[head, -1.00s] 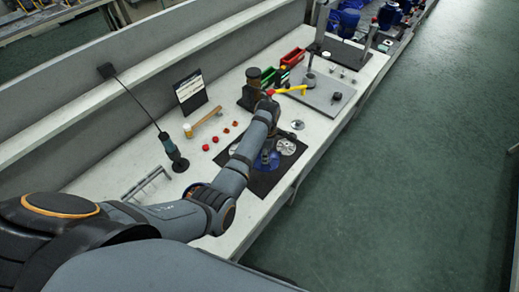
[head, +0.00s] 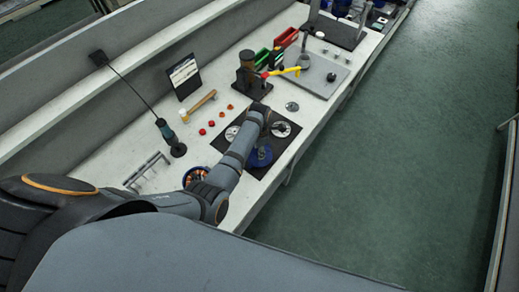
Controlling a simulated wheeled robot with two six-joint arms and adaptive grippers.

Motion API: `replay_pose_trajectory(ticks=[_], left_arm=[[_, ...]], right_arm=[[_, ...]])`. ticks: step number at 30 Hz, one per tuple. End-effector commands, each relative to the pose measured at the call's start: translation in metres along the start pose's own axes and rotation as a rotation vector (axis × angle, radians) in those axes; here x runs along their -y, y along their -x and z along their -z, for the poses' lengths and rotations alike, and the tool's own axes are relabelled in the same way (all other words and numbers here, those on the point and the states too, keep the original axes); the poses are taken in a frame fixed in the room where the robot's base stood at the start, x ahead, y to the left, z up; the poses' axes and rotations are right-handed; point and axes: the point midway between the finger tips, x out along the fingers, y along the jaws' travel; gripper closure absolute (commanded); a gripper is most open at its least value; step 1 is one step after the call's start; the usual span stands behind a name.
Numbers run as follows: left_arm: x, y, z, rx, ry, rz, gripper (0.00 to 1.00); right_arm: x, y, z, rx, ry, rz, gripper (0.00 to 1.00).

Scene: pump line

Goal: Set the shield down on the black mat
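The black mat (head: 219,143) lies on the bench, partly covered by my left arm. Two silver round parts, one on the right (head: 281,129) and one on the left (head: 232,132), and a blue part (head: 259,157) show on or over it. I cannot tell for sure which piece is the shield; it may be hidden behind my arm. My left arm reaches over the mat, its wrist above the far part. The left gripper's fingers are hidden behind the wrist, so its hold cannot be seen. My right gripper is out of view.
A grey plate (head: 322,79) with a post and a black stand with a yellow lever (head: 287,71) lie beyond the mat. A mallet (head: 200,105), small red pieces (head: 211,124) and a blue bowl (head: 190,172) of orange parts are left. A grey disc (head: 292,106) lies off the mat.

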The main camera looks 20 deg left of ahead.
Motion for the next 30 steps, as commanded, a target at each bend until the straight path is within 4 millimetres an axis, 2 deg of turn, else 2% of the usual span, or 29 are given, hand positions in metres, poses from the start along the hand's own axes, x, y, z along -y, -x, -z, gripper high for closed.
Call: replay_pose_trajectory(ticks=[1,3,30], left_arm=[[-0.0004,-0.0061,-0.0005,0.001,0.0,-0.001,1.0],[-0.0004,-0.0065,-0.0005,0.001,0.0,-0.001,1.0],[-0.0011,-0.0047,-0.0009,0.001,-0.001,-0.001,1.0]], right_arm=[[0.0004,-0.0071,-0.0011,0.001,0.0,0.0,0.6],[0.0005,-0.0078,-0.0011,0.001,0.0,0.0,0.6],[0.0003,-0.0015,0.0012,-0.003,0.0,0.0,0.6]])
